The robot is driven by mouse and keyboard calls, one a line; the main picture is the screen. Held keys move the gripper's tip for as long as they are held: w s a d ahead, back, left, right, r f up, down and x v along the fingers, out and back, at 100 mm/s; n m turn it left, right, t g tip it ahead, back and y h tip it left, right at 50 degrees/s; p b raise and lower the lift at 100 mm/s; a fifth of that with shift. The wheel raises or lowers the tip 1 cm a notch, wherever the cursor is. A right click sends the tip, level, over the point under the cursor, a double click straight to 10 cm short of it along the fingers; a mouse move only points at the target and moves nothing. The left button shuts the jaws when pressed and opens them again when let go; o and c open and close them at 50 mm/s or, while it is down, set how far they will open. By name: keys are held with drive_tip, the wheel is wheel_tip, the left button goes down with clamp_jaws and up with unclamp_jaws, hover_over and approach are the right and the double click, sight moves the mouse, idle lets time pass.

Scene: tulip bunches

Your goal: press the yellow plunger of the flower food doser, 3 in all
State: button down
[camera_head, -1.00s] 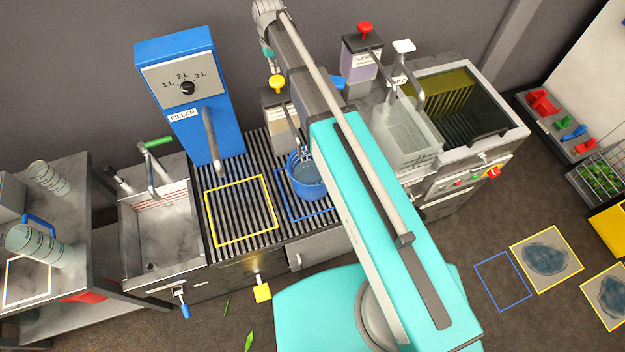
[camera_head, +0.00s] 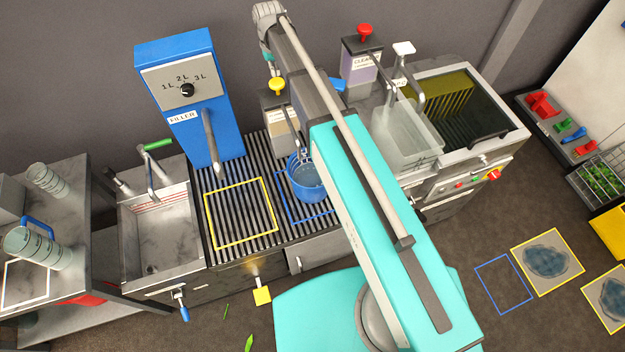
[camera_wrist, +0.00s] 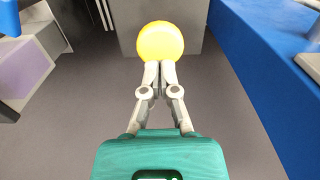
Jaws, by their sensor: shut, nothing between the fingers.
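The flower food doser (camera_head: 281,118) is a box with a label, at the back of the slatted counter. Its round yellow plunger (camera_head: 277,87) is on top, and it also fills the upper middle of the wrist view (camera_wrist: 160,41). My gripper (camera_wrist: 160,64) is shut and empty. Its fingertips overlap the plunger's near edge in the wrist view; I cannot tell whether they touch it. In the head view my gripper (camera_head: 269,62) is just above the plunger. A blue bucket (camera_head: 306,186) with liquid stands below the doser spout, inside a blue outline, partly beside my arm.
The blue filler (camera_head: 190,110) stands to the left, near the doser. To the right are a dispenser with a red plunger (camera_head: 365,33) and one with a white plunger (camera_head: 404,48). The yellow-outlined spot (camera_head: 240,214) on the slats is empty.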

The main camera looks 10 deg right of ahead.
sight(277, 81)
drive_tip(key=shift+f+b, duration=0.45)
idle(0.5)
drive_tip(key=shift+f+b, duration=2.3)
drive_tip(key=shift+f, duration=0.05)
wheel_tip(277, 81, up, 9)
drive_tip(key=p, duration=0.8)
drive_tip(key=shift+f+p, duration=0.15)
drive_tip(key=shift+p, duration=0.15)
wheel_tip(277, 81, up, 4)
drive_tip(key=p, duration=0.3)
drive_tip(key=shift+f+p, duration=0.2)
drive_tip(key=shift+p, duration=0.1)
drive_tip(key=shift+f, duration=0.2)
